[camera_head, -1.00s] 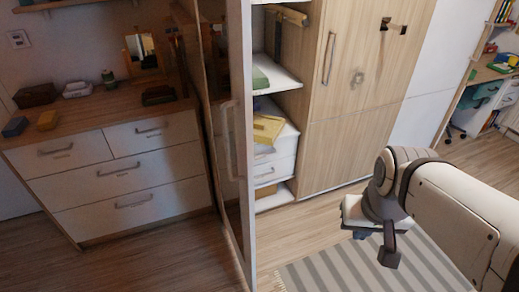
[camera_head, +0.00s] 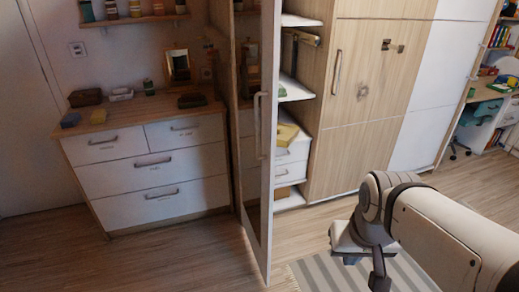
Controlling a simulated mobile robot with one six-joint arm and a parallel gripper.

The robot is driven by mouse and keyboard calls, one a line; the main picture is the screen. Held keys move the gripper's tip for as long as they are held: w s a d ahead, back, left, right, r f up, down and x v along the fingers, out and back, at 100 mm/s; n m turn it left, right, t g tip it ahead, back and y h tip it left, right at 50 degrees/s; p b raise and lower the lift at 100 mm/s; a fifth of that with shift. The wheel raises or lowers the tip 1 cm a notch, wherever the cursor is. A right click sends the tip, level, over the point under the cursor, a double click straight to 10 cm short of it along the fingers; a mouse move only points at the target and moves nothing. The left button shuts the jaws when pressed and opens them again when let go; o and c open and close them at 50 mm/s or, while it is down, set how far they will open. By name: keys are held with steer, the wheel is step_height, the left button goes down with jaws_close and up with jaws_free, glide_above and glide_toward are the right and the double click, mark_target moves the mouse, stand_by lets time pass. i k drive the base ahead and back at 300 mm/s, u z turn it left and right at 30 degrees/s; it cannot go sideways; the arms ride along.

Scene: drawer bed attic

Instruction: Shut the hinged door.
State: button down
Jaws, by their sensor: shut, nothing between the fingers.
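The hinged door (camera_head: 269,150) stands open in the middle of the view, seen nearly edge-on. It has a light front edge, a brown-framed panel and a long vertical handle (camera_head: 260,125). It sticks out from the wardrobe, whose shelves (camera_head: 296,88) show in the opening to its right. My gripper (camera_head: 380,278) is at the lower right, shut and empty, over the floor and striped rug. It is apart from the door, to the right of it. Part of the gripper is hidden by my own arm.
A white dresser (camera_head: 150,168) with a wooden top stands left of the door. Closed wooden wardrobe panels (camera_head: 365,110) with a handle are to the right of the shelves. A striped rug (camera_head: 320,275) lies below my arm. The floor (camera_head: 190,255) left of the door is clear.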

mark_target(255, 24)
steer(key=u, duration=0.15)
steer(key=i, duration=1)
steer(key=u, duration=0.05)
